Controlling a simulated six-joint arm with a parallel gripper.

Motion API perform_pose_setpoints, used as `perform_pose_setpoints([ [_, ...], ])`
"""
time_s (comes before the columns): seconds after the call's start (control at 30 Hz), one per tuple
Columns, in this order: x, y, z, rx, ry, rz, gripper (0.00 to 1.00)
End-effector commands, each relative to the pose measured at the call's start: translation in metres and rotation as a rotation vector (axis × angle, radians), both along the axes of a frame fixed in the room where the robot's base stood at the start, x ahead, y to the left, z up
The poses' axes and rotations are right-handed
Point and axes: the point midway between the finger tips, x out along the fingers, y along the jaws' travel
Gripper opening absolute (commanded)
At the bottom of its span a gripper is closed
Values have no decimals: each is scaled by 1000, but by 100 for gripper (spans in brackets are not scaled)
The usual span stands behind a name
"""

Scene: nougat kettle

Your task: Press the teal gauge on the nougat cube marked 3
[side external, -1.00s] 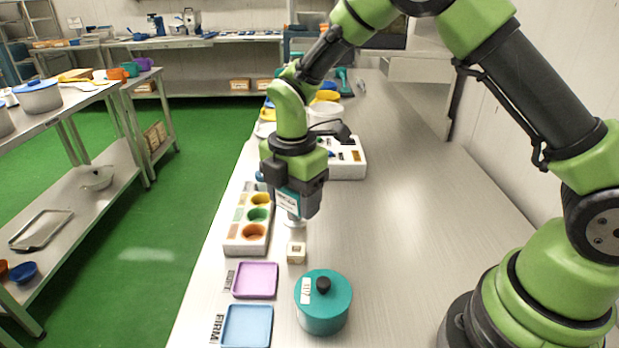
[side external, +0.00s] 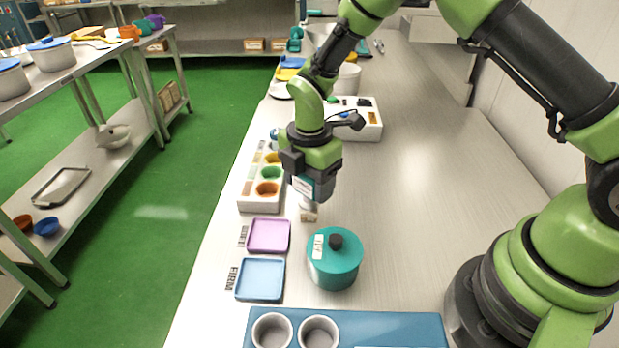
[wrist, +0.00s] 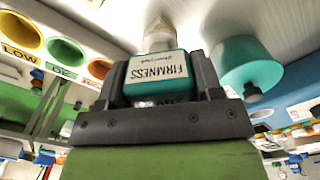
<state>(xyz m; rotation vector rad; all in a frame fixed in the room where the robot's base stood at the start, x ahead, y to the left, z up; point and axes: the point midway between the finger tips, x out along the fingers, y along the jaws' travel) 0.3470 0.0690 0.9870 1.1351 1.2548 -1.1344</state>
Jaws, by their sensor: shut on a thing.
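My gripper (side external: 312,186) points down and is shut on the teal gauge. The gauge (wrist: 156,70) sits between my fingers in the wrist view, with a pale label reading FIRMNESS upside down. Its pale round end (wrist: 160,36) sticks out beyond the fingers. In the side view the pale end is right over a small beige nougat cube (side external: 308,215) and seems to meet its top, but I cannot tell if it is pressed in. The cube stands on the table, its upper part covered by the gauge. I cannot read a number on it.
A white rack (side external: 258,206) with yellow, green and orange cups is left of the gripper. A pink tray (side external: 268,236), a blue tray (side external: 260,280) and a teal lidded pot (side external: 334,262) stand nearer. A white box (side external: 366,132) stands behind. The right of the table is clear.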

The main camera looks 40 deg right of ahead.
Motion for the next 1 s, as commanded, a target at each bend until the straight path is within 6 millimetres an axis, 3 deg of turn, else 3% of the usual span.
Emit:
perform_pose_setpoints([
  [1.0, 1, 0, -6, 0, -1, 0, 42],
])
